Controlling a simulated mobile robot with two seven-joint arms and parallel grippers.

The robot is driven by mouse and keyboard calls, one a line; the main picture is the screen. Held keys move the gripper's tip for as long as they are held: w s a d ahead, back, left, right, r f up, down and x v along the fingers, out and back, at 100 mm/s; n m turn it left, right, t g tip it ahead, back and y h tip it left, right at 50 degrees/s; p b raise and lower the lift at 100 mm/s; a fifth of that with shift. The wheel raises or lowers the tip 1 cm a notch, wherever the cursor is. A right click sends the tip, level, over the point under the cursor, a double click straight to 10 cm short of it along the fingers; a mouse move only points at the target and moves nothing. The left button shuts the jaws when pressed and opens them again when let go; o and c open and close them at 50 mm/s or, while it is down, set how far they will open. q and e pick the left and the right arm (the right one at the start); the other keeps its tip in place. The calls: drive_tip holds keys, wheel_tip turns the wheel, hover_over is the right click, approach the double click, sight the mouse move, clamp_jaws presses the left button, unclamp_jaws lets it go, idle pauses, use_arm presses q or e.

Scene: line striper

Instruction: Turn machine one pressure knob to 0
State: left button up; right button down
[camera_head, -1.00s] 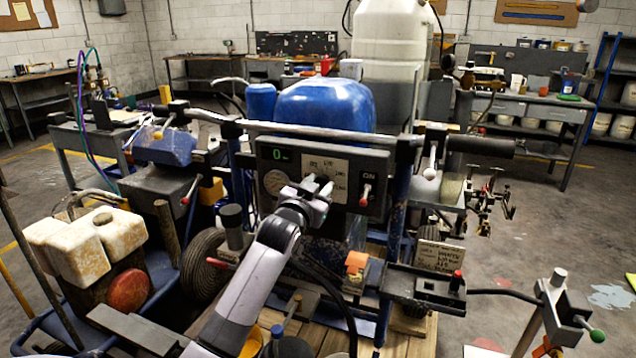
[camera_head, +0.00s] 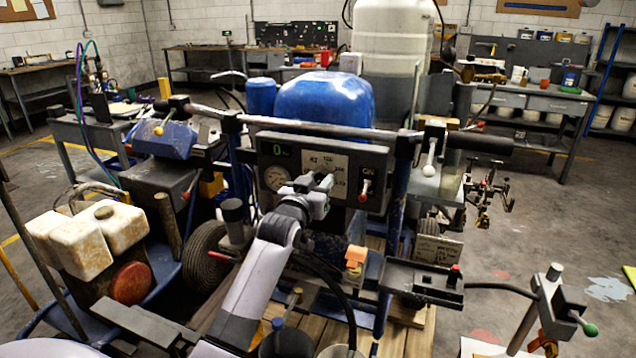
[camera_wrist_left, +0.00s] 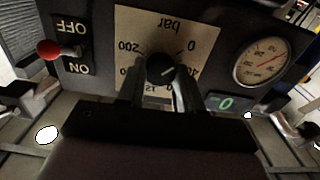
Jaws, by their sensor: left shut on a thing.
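The machine's dark control panel (camera_head: 378,205) faces me, with a pale dial plate (camera_head: 338,166) marked in bar. My left gripper (camera_head: 319,184) is at this plate, its fingers closed around the black pressure knob (camera_wrist_left: 161,67). In the head view the gripper mostly hides the knob. In the left wrist view the panel is upside down, and a light mark on the knob seems to point towards the 0, at the right of the plate. The green display (camera_head: 279,151) reads 0. The round gauge (camera_wrist_left: 262,62) sits beside the plate. My right gripper is out of view.
A red-tipped ON/OFF switch (camera_head: 365,187) sits close to the right of the dial plate. A handlebar (camera_head: 330,130) crosses above the panel. A blue tank (camera_head: 325,98) stands behind it. A black hose (camera_head: 345,300) hangs below my left gripper.

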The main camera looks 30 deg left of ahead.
use_arm(q)
drive_tip(key=o, duration=1)
drive_tip(key=shift+o, duration=0.2)
drive_tip(key=shift+s, duration=0.1)
drive_tip(key=v, duration=0.7)
drive_tip(key=shift+b, duration=0.4)
drive_tip(key=shift+f, duration=0.1)
